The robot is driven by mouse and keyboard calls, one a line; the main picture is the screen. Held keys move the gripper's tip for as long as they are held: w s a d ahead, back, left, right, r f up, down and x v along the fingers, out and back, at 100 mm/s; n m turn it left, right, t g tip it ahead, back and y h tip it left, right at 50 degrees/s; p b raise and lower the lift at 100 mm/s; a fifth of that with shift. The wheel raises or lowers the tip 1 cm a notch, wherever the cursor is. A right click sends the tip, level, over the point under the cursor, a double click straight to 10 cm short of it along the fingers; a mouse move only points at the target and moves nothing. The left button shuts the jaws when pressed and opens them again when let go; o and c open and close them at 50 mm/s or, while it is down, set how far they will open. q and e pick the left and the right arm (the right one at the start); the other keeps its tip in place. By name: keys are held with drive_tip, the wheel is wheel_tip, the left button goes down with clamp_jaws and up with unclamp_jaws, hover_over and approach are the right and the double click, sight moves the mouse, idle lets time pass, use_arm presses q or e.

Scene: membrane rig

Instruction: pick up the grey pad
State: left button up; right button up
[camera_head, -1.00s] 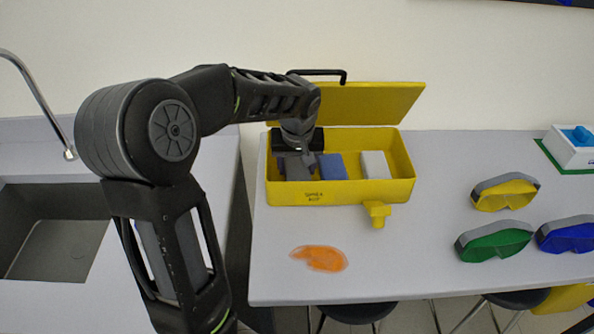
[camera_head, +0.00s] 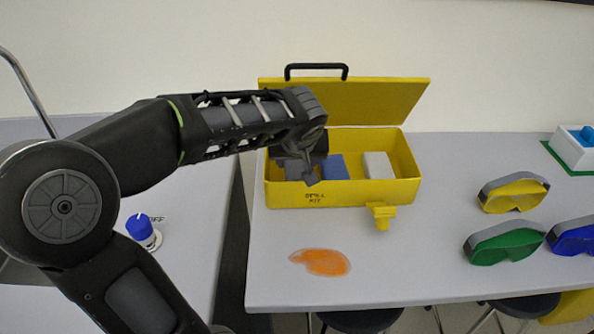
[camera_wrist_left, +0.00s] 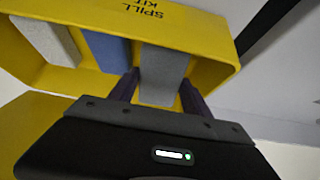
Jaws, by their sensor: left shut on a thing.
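The grey pad (camera_wrist_left: 163,72) stands in the yellow spill kit box, between the two dark fingers of my left gripper (camera_wrist_left: 158,90) in the left wrist view. The gripper is shut on it. In the head view my left gripper (camera_head: 309,168) reaches down into the left end of the box (camera_head: 345,194), and my wrist hides much of the pad there. A blue pad (camera_head: 333,166) stands just right of the gripper, and a white pad (camera_head: 378,165) is farther right. My right gripper is not in view.
The box lid (camera_head: 365,101) stands open behind, with a black handle (camera_head: 316,67). A yellow latch (camera_head: 381,215) juts from the front. An orange spill (camera_head: 322,262) lies on the table. Yellow goggles (camera_head: 513,195) and green goggles (camera_head: 503,242) lie right. A blue knob (camera_head: 139,226) is at left.

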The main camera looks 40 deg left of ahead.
use_arm(q)
wheel_tip(320, 180, up, 9)
drive_tip(key=s+d, duration=0.2)
drive_tip(key=s+d+b, duration=0.4)
drive_tip(key=s+d, duration=0.6)
drive_tip(key=s, duration=0.2)
drive_tip(key=shift+s+d+f, duration=0.15)
drive_tip(key=shift+s+f, duration=0.2)
drive_tip(key=s+d+r+g+h+p, duration=0.1)
drive_tip(key=p, duration=0.2)
drive_tip(key=s+d+r+g+p, duration=0.1)
drive_tip(key=s+p, duration=0.1)
drive_tip(key=p, duration=0.1)
drive_tip(key=shift+d+r+h, duration=0.15)
drive_tip(key=shift+r+h, duration=0.1)
drive_tip(key=shift+h, duration=0.15)
drive_tip(key=shift+s+d+f+g+p, duration=0.1)
drive_tip(key=shift+s+d+g+p, duration=0.15)
drive_tip(key=shift+d+g+p, duration=0.15)
drive_tip(key=shift+f, duration=0.1)
